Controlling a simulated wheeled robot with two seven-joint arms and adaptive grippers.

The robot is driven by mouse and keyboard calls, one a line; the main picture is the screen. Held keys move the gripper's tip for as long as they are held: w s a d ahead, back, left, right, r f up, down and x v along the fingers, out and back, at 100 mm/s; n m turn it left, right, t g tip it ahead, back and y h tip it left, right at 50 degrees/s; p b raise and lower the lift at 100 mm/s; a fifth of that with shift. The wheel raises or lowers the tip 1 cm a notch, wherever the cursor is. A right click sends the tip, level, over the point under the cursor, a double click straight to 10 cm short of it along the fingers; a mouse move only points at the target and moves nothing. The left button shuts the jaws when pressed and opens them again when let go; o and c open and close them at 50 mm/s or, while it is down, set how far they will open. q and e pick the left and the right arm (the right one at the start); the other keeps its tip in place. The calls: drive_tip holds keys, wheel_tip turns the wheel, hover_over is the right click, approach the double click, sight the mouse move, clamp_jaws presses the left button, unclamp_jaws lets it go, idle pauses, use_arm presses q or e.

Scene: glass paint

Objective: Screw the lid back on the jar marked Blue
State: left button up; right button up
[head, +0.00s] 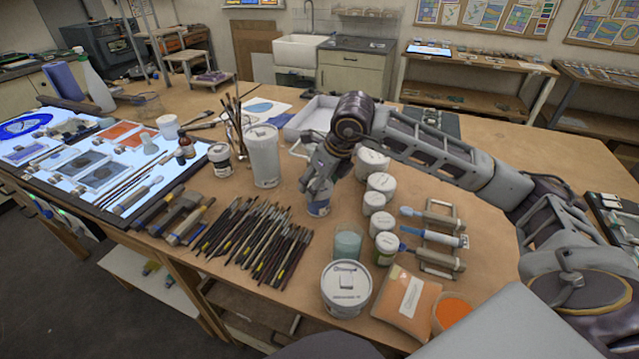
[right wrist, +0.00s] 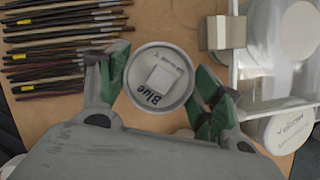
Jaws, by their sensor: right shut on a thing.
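The jar marked Blue (head: 319,208) stands on the table, right of the row of brushes, with its blue side showing below my right gripper (head: 317,185). In the right wrist view a round white lid (right wrist: 152,92) with "Blue" written on it and a small pale square on top lies between the green finger pads of my right gripper (right wrist: 160,82). The right gripper is shut on the lid, at the jar's top. The fingers hide the rim, so I cannot tell how the lid sits on it. My left gripper is not in view.
Several white-lidded jars (head: 380,182) stand close on the right. A glass of pale teal liquid (head: 347,241) and a large white tub (head: 346,288) are in front. Many brushes (head: 255,240) lie on the left. A white tray (head: 312,116) is behind.

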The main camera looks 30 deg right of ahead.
drive_tip(key=shift+f+m, duration=0.15)
drive_tip(key=shift+m, duration=0.35)
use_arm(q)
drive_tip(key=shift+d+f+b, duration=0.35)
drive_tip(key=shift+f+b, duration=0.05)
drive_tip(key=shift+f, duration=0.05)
use_arm(e)
drive_tip(key=shift+m+h, duration=0.6)
drive_tip(key=shift+m, duration=0.5)
drive_tip(key=shift+a, duration=0.1)
drive_tip(key=shift+m+h, duration=0.4)
drive_tip(key=shift+m, duration=0.3)
drive_tip(key=shift+m+h, duration=0.4)
drive_tip(key=shift+m, duration=1)
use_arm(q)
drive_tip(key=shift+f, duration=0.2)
use_arm(e)
drive_tip(key=shift+m, duration=0.5)
drive_tip(key=shift+h, duration=0.3)
